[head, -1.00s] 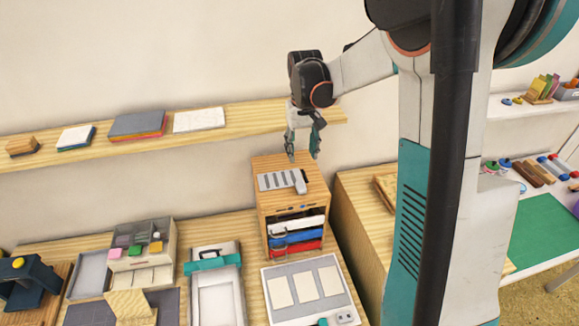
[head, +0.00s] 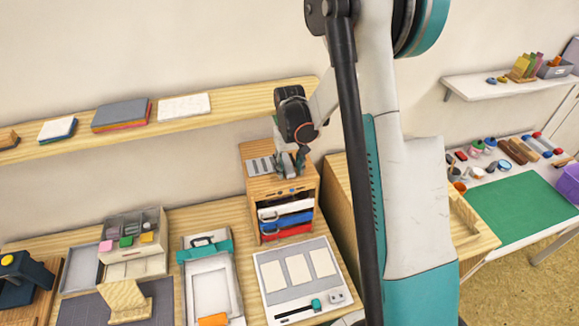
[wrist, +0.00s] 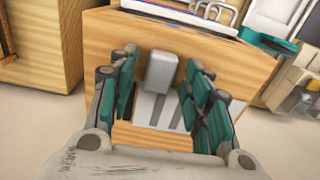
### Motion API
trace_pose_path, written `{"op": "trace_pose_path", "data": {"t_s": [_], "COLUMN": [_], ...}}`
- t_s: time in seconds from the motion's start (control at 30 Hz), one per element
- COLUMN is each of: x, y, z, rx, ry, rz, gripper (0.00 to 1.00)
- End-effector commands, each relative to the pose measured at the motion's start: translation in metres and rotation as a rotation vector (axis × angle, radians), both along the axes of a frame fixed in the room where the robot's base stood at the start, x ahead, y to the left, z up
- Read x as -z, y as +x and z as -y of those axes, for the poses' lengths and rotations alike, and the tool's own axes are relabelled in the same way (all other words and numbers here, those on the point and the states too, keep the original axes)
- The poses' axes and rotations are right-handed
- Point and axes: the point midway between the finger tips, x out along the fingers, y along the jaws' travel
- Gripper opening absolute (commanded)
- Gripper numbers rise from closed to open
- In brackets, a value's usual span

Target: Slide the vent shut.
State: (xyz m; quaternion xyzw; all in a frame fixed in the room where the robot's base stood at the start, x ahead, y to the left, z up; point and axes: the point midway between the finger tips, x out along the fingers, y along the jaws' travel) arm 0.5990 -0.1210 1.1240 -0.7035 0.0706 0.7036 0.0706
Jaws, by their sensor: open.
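The vent (head: 260,166) is a pale grey slotted plate on top of the small wooden cabinet (head: 252,192). A raised grey tab (wrist: 161,72) sits at one end of it, and dark slots show beside the tab in the wrist view. My gripper (head: 290,168) is down at the right part of the cabinet top and hides that end of the vent in the head view. In the wrist view my gripper (wrist: 163,82) is open, with its teal fingers on both sides of the tab. I see gaps beside the tab; contact cannot be told.
White, blue and red drawers (head: 286,219) fill the cabinet's front. A wall shelf (head: 225,108) with books runs behind it. A grey panel board (head: 297,268), a clipboard-like tray (head: 209,284) and a small organizer (head: 136,250) stand on the bench in front and left.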

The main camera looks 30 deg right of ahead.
Motion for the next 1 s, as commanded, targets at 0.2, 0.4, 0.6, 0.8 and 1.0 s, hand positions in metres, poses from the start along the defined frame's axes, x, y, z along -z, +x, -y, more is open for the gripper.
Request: {"op": "trace_pose_path", "data": {"t_s": [0.2,0.4,0.6,0.8,1.0], "x": [0.001,0.001,0.001,0.003,0.002], "y": [0.000,0.000,0.000,-0.004,-0.009], "z": [0.000,0.000,0.000,0.022,0.045], "rx": [0.000,0.000,0.000,0.004,0.002], "ry": [0.000,0.000,0.000,0.000,0.000], "rz": [0.000,0.000,0.000,0.000,0.000], "gripper": [0.45,0.13,0.00,0.00,0.00]}}
